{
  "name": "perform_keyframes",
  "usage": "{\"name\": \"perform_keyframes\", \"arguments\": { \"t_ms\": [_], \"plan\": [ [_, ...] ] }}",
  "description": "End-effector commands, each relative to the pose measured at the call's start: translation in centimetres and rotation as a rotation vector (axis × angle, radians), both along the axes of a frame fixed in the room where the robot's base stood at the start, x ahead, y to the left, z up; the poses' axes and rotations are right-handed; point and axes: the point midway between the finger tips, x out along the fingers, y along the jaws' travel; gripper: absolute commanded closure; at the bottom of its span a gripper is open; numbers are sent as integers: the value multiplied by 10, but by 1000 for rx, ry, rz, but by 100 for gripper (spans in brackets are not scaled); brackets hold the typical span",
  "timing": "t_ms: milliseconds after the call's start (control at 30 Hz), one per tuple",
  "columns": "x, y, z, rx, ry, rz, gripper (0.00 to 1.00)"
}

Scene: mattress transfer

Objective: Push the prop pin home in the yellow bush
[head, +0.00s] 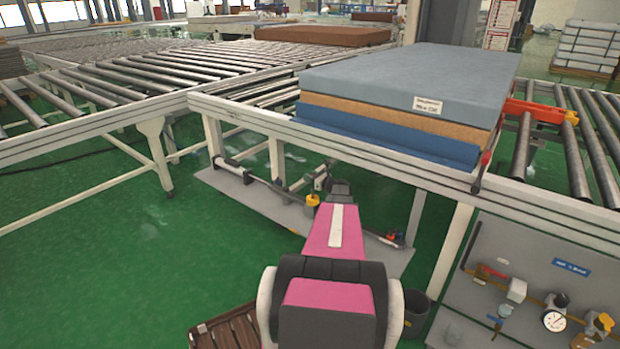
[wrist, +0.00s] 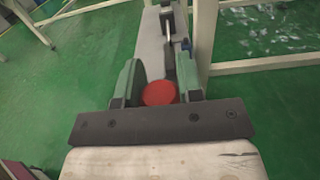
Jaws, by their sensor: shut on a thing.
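A red round head, which looks like the prop pin's (wrist: 160,93), sits between the two green fingers of my gripper (wrist: 159,75) in the wrist view. The fingers are shut on it, one on each side. The pin's shank is hidden. In the head view a small yellow piece, apparently the yellow bush (head: 312,201), shows just left of my arm's far end, low under the conveyor. My gripper is mostly hidden there behind my pink arm. I cannot see the bush in the wrist view, nor tell how deep the pin sits.
A mattress stack (head: 400,80) lies on the roller conveyor (head: 250,110) above. A grey base plate (head: 240,190) with a rod lies below it, near white legs. A tool panel (head: 545,270) with a gauge stands at the right. A dark bin (head: 415,305) and a brown slatted pallet (head: 228,330) are near.

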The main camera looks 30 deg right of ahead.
Motion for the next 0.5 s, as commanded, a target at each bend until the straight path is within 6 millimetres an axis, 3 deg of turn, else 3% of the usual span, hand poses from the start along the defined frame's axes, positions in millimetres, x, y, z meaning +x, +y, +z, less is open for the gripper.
{"name": "perform_keyframes", "arguments": {
  "t_ms": [500],
  "plan": [
    [0,0,-6,0,-1,0,94]
  ]
}}
